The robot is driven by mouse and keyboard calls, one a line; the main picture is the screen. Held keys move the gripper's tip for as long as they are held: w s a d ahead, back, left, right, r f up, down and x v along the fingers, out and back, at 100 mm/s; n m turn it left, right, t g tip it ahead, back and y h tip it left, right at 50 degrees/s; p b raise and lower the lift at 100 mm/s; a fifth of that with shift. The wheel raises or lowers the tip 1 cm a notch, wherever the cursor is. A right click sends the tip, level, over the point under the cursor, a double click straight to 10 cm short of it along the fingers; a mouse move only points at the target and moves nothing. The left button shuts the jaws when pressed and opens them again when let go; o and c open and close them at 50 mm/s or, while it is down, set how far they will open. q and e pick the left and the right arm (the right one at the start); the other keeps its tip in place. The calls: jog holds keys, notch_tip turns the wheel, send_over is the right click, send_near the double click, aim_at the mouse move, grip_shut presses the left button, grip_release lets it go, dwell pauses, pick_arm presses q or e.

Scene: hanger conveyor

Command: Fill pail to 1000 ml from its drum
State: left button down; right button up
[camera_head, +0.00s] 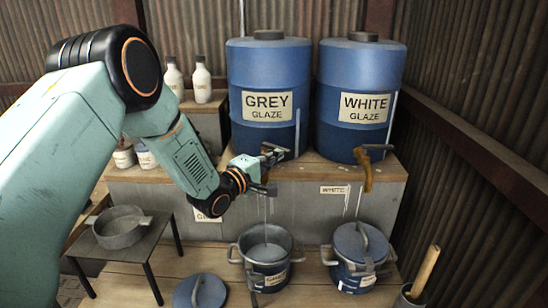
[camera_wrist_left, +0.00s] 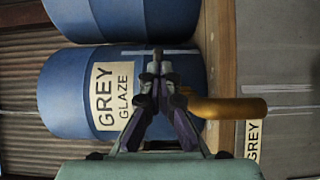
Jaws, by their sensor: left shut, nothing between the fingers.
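The blue drum labelled GREY GLAZE (camera_head: 268,78) stands on the shelf, and it also shows sideways in the left wrist view (camera_wrist_left: 75,95). My left gripper (camera_head: 270,156) is shut and empty at its tap, partly covering it. In the left wrist view the fingertips (camera_wrist_left: 157,62) meet in front of the drum, beside the brass spout (camera_wrist_left: 235,108). The blue pail labelled GREY (camera_head: 270,275) stands open below, with grey glaze (camera_head: 266,252) inside. A thin pale line shows above it; I cannot tell whether it is a stream. My right gripper is out of view.
The WHITE GLAZE drum (camera_head: 361,80) and its brass tap (camera_head: 366,172) are at right, above a lidded white-glaze pail (camera_head: 360,255). A loose blue lid (camera_head: 200,292) lies at front. A grey basin (camera_head: 121,228) sits on a stand at left. Corrugated walls enclose the space.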

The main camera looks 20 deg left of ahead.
aim_at(285, 154)
pick_arm(q)
jog(key=shift+y, duration=0.3)
jog(key=shift+w+d+n+y+b, duration=0.1)
jog(key=shift+d+n+y+b, duration=0.1)
jog(key=shift+n+y+b, duration=0.15)
jog(key=shift+w+d+n+y, duration=0.1)
jog(key=shift+w+n+y, duration=0.05)
jog(key=shift+n+y, duration=0.25)
jog(key=w+y+b, duration=0.1)
jog(key=w+d+n+y+b, duration=0.1)
jog(key=b, duration=0.1)
jog(key=shift+w+d+n+t+y, duration=0.15)
jog(key=shift+w+n+t+y, duration=0.05)
jog(key=shift+n+t+y, duration=0.1)
jog(key=shift+w+d, duration=0.25)
jog(key=shift+w, duration=0.2)
jog(key=shift+a, duration=0.1)
